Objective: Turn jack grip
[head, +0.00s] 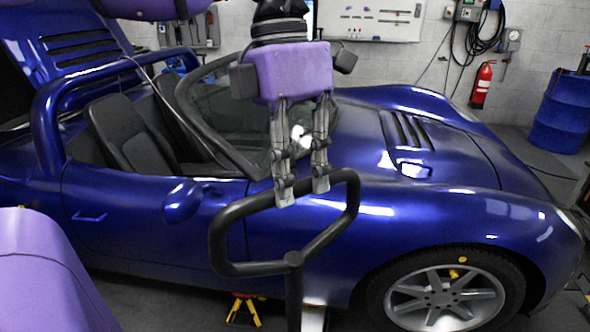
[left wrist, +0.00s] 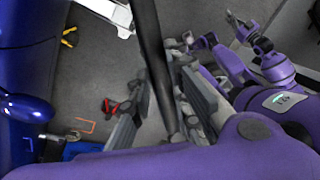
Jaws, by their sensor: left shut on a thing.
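The jack grip is a black looped handle (head: 225,238) on an upright post (head: 294,285), in front of the blue car's side in the head view. My left gripper (head: 303,191) reaches down from above, with its fingers on the top bar of the loop, and is shut on it. In the left wrist view the dark bar of the jack grip (left wrist: 154,55) runs between the two grey fingers. A part of my right arm seems to show at upper right in the left wrist view, with its fingers small and blurred.
The blue sports car (head: 150,215) stands close behind the grip, its front wheel (head: 445,300) at lower right. A yellow stand (head: 243,308) is on the floor under the car. A fire extinguisher (head: 482,85) and a blue drum (head: 562,112) are at the back right.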

